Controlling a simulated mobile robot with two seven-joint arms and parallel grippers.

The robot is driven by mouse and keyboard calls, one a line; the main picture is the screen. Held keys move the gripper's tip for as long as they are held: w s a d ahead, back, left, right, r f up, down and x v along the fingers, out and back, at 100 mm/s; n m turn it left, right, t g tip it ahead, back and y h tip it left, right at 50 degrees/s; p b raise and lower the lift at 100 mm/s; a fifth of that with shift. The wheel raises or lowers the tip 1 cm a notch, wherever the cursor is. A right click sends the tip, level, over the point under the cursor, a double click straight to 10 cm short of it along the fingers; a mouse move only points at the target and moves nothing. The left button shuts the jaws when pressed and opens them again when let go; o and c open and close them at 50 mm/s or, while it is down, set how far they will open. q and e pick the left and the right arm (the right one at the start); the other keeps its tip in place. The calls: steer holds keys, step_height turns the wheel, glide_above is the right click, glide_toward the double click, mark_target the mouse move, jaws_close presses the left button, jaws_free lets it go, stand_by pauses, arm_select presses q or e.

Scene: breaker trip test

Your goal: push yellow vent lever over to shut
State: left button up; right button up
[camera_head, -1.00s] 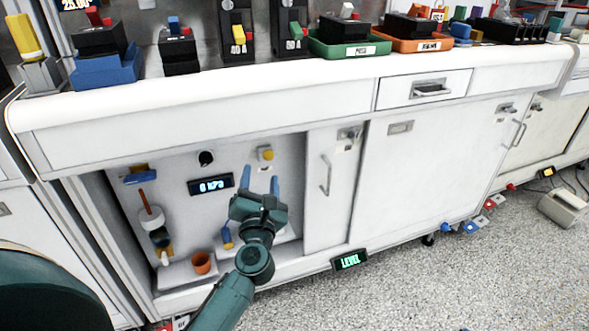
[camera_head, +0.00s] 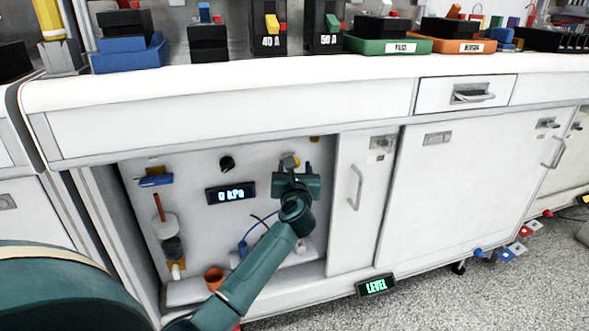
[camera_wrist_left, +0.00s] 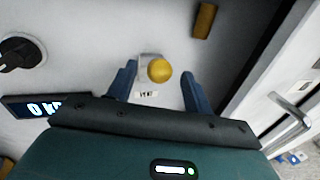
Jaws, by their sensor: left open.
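The yellow vent lever shows in the left wrist view as a round yellow knob (camera_wrist_left: 159,70) on a pale bracket with a small label, too small to read surely. In the head view the knob (camera_head: 290,161) is partly hidden behind my left gripper (camera_head: 296,176). In the wrist view the left gripper (camera_wrist_left: 159,75) is open, with one blue finger on each side of the knob and a gap to both. I cannot tell how deep the fingers reach past it. My right gripper is not in view.
A display (camera_head: 231,194) reading 0 kPa and a black knob (camera_head: 227,163) are left of the lever. A yellow-brown block (camera_wrist_left: 204,20) is on the panel beyond it. An orange cup (camera_head: 214,277) stands below. The cabinet door (camera_head: 362,200) is close on the right.

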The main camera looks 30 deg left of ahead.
arm_select(q)
steer(key=shift+b+x, duration=0.35)
steer(key=shift+x, duration=1.1)
steer(key=c, duration=1)
